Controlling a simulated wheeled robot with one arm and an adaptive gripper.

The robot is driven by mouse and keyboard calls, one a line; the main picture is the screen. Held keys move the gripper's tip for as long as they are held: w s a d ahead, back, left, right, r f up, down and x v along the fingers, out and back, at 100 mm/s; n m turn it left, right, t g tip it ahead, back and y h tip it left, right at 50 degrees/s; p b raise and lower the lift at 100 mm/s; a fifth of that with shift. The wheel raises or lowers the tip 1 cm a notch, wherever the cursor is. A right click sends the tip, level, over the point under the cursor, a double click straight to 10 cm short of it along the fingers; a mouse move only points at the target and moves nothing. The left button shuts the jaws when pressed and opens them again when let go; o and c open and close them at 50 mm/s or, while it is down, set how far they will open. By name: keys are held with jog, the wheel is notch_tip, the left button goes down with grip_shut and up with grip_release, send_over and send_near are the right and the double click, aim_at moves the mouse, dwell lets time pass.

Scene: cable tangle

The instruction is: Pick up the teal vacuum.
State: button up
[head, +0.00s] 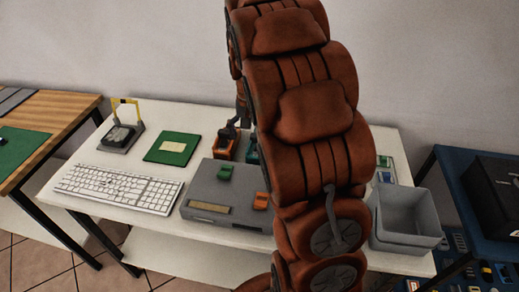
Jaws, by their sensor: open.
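A teal object (251,151), which looks like the teal vacuum, stands on the white table behind the grey box. My arm hides its right side. An orange object (226,148) with a dark upper part stands close to its left. My gripper (241,117) shows only as a dark part behind my arm, above the teal and orange objects. Most of it is hidden, and I cannot tell whether it touches either one. I see nothing held in it.
The white table (120,167) also carries a keyboard (120,188), a green board (172,148), a grey device with a yellow frame (121,136), a grey box (225,205) with small green and orange pieces, and an open grey bin (404,226). A blue table (465,190) stands right.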

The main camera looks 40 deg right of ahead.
jog(key=shift+m, duration=0.8)
jog(key=w+d+f, duration=0.1)
jog(key=d, duration=0.1)
jog(key=w+d+f, duration=0.1)
jog(key=w+d, duration=0.1)
jog(key=w+d+f, duration=0.1)
jog(key=d+f, duration=0.1)
jog(key=d, duration=0.1)
jog(key=shift+w, duration=0.3)
jog(key=shift+d+f, duration=0.1)
jog(key=shift+f, duration=0.05)
notch_tip(320, 180, down, 2)
jog(key=shift+f, duration=0.1)
jog(key=shift+w+a+f+p, duration=0.15)
jog(key=shift+f+p, duration=0.4)
jog(key=shift+f, duration=0.8)
jog(key=shift+a+f+p, duration=0.25)
jog(key=shift+f+p, duration=0.3)
jog(key=shift+f, duration=0.75)
jog(key=c, duration=1.5)
jog(key=shift+r, duration=0.1)
notch_tip(320, 180, up, 10)
jog(key=shift+f+b, duration=0.1)
jog(key=shift+b, duration=1.15)
